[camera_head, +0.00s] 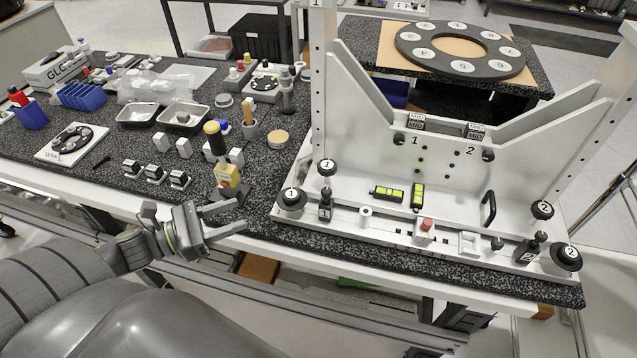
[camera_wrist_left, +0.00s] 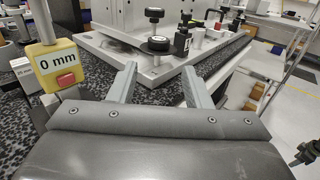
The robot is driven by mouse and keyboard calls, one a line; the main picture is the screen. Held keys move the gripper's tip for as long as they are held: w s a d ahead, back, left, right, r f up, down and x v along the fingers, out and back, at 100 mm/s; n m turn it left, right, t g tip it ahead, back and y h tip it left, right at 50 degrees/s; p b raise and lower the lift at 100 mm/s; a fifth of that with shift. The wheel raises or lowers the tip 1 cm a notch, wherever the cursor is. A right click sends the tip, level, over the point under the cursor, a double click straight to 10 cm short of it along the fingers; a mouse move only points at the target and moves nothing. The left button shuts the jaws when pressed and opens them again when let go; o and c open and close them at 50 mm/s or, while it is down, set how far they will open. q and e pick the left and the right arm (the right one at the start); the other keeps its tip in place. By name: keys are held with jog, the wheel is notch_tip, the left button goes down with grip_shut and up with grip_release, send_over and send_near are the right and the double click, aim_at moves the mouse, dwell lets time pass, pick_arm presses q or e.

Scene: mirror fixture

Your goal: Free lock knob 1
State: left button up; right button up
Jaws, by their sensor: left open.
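A black knob marked 1 (camera_head: 291,195) sits at the left front corner of the white mirror fixture (camera_head: 385,232); it also shows in the left wrist view (camera_wrist_left: 158,44). A second round black knob marked 1 (camera_head: 327,167) stands behind it, and it appears above the first in the wrist view (camera_wrist_left: 154,15). A small black block with a 1 label (camera_head: 325,213) stands to their right. Which one is the lock knob I cannot tell. My left gripper (camera_head: 241,216) is open and empty, left of the front knob, fingers pointing toward the fixture corner and apart from it.
A yellow post device (camera_head: 228,174) stands just behind my left gripper, reading 0 mm in the wrist view (camera_wrist_left: 57,58). Small blocks (camera_head: 154,173), metal trays (camera_head: 183,117) and blue bins fill the table's left. The fixture's tall upright (camera_head: 318,80) rises behind the knobs.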

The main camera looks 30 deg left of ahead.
pick_arm(q)
jog(key=shift+w+d+r, duration=0.1)
jog(key=shift+w, duration=0.1)
send_near(295, 192)
jog(key=shift+w+d+r, duration=0.1)
jog(key=shift+w+d, duration=0.3)
jog(key=shift+d, duration=0.05)
jog(key=shift+w+d+p, duration=0.4)
jog(key=shift+w+p, duration=0.2)
jog(key=p+x, duration=0.3)
jog(key=x, duration=0.4)
jog(key=shift+w+d+p, duration=0.1)
jog(key=shift+w+p, duration=0.05)
jog(key=shift+p, duration=0.2)
jog(key=shift+w+d, duration=0.35)
jog(key=shift+w, duration=0.1)
pick_arm(e)
jog(key=r, duration=0.5)
jog(key=shift+s+a+r, duration=0.2)
jog(key=shift+s+a, duration=0.05)
jog(key=shift+s, duration=0.05)
